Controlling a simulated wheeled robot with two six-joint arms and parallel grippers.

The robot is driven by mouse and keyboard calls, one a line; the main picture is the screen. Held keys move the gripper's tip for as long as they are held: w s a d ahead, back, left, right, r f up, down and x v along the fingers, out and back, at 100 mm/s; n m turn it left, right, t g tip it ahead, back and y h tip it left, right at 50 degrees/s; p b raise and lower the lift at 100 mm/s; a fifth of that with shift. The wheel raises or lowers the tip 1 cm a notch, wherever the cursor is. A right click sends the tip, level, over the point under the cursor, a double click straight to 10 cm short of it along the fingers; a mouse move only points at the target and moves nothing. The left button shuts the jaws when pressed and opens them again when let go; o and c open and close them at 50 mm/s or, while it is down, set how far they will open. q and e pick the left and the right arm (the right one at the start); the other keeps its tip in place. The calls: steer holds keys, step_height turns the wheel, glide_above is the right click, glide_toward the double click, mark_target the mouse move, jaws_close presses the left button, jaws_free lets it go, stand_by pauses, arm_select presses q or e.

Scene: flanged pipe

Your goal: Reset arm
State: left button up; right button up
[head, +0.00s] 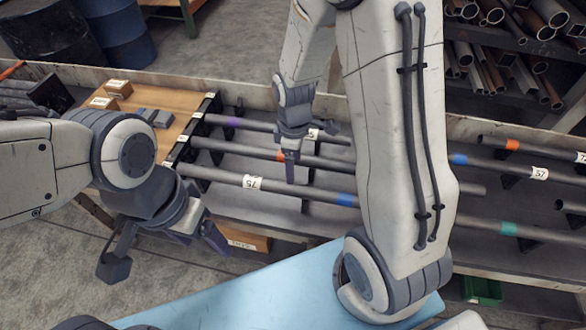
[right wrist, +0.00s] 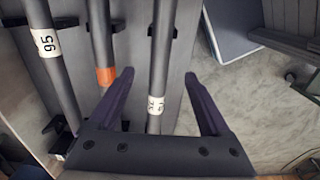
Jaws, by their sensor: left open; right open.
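My left gripper (head: 165,250) is open and empty at the lower left of the head view, in front of the rack's near edge and apart from the pipes. My right gripper (head: 291,168) is over the pipe rack, seen nearly edge-on. In the right wrist view its jaws (right wrist: 156,76) are open, with a grey pipe (right wrist: 160,50) passing between and beyond them, not clamped. In the head view lie a purple-banded pipe (head: 260,126), an orange-banded pipe (head: 235,149) and a blue-banded pipe labelled 75 (head: 300,191). My right arm hides parts of them.
More banded pipes (head: 550,174) lie on the rack at right. A wooden board (head: 158,100) with small boxes is at left. A light blue surface (head: 260,295) is in front. A carton (head: 245,241) sits under the rack's front edge. Blue barrels (head: 120,35) and stacked pipes (head: 500,50) stand behind.

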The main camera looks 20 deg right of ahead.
stand_by(0.4)
steer(key=s+a+r+m, duration=0.2)
steer(key=s+a+r, duration=0.4)
steer(key=s, duration=0.3)
steer(key=s+a+r+m+y, duration=0.1)
steer(key=s+a+r, duration=0.5)
steer(key=s, duration=0.3)
steer(key=shift+a+r+m, duration=0.4)
steer(key=shift+r, duration=0.15)
